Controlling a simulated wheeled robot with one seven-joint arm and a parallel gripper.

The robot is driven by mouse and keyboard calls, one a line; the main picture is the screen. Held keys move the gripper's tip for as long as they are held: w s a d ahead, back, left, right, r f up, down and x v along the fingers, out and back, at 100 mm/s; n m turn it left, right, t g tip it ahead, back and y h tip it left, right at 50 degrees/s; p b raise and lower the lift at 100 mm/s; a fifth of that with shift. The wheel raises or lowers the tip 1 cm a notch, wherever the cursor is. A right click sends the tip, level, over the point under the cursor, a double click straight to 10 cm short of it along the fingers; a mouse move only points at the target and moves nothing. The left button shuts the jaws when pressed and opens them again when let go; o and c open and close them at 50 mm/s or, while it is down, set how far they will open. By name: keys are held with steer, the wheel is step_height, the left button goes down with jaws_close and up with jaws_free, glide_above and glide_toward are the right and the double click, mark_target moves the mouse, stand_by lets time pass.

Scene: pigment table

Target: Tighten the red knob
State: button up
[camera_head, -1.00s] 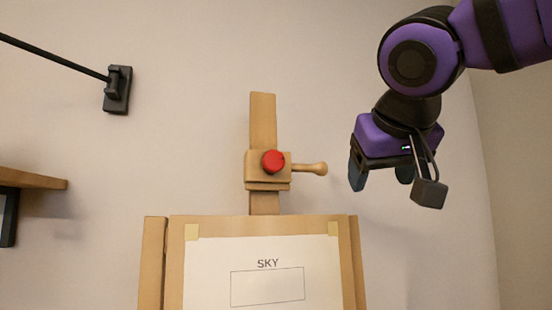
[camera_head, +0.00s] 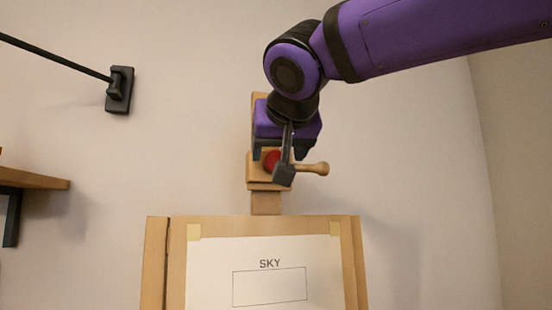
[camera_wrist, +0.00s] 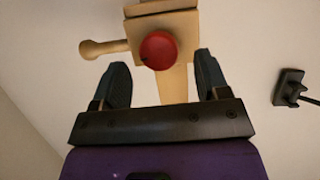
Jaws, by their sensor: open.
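The red knob (camera_head: 271,160) sits on the front of the wooden clamp block on the easel's mast, partly hidden behind my gripper in the head view. In the wrist view the red knob (camera_wrist: 158,50) shows whole, round and face-on. My gripper (camera_wrist: 160,80) is open and empty. Its two dark fingers point toward the clamp, and the knob appears between their lines, slightly beyond the tips. I cannot tell the exact gap in depth. In the head view my gripper (camera_head: 280,150) hangs in front of the mast at knob height.
A wooden side handle (camera_head: 313,168) sticks out right of the clamp block; it also shows in the wrist view (camera_wrist: 100,48). Below stands the easel board (camera_head: 176,260) with a "SKY" sheet (camera_head: 215,260). A black wall bracket (camera_head: 119,90) and a shelf (camera_head: 35,178) are at left.

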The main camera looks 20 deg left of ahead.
mark_target(276, 158)
steer(key=shift+x, duration=1.55)
steer(key=c, duration=0.9)
